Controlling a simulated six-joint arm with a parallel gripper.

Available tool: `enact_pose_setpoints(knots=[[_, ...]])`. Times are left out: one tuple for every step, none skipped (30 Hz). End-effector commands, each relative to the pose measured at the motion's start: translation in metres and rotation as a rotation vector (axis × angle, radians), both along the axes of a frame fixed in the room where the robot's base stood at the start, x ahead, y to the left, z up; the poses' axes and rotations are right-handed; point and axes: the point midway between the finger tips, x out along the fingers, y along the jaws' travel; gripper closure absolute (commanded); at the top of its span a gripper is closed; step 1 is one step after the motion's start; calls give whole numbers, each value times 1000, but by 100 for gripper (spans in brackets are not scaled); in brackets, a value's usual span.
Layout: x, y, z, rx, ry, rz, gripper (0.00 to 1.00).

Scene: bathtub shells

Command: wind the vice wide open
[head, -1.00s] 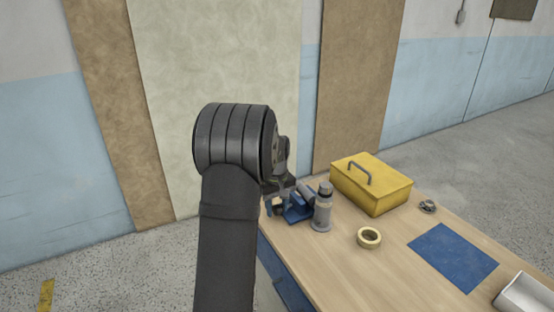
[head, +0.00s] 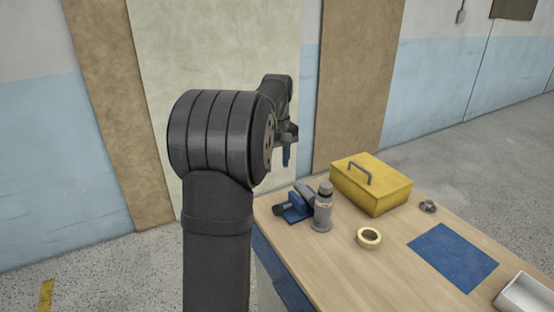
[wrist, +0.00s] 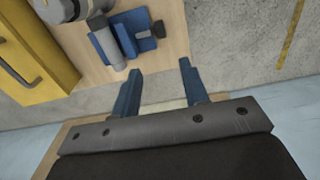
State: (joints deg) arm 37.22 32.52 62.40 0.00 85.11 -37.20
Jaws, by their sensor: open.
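In the wrist view the vice (wrist: 128,34) is at the upper left, with a grey cylindrical part and a dark end piece. I cannot tell how far its jaws are apart. My gripper (head: 287,155) is above and behind the vice in the head view, apart from it. In the wrist view my gripper (wrist: 160,80) shows two blue fingers spread, with nothing between them.
The grey canister (head: 323,207) stands right beside the vice. A yellow toolbox (head: 372,188), a tape roll (head: 368,238), a small metal part (head: 428,206), a blue mat (head: 453,258) and a light tray (head: 526,296) are on the workbench (head: 330,270). The air above the bench is clear.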

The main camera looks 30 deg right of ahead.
Motion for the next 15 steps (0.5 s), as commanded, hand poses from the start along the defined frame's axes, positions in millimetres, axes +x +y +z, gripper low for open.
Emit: enact_pose_setpoints(knots=[[0,0,3,0,0,0,59],[0,0,4,0,-1,0,59],[0,0,5,-1,-1,0,59],[0,0,6,-1,-1,0,59],[0,0,6,-1,-1,0,59],[0,0,6,-1,-1,0,59],[0,0,6,0,-1,0,59],[0,0,6,0,-1,0,59],[0,0,6,0,-1,0,59],[0,0,6,0,0,0,59],[0,0,6,0,-1,0,59],[0,0,5,-1,1,0,51],[0,1,4,-1,4,2,45],[0,2,2,-3,13,5,45],[-1,5,-4,-8,33,13,45]])
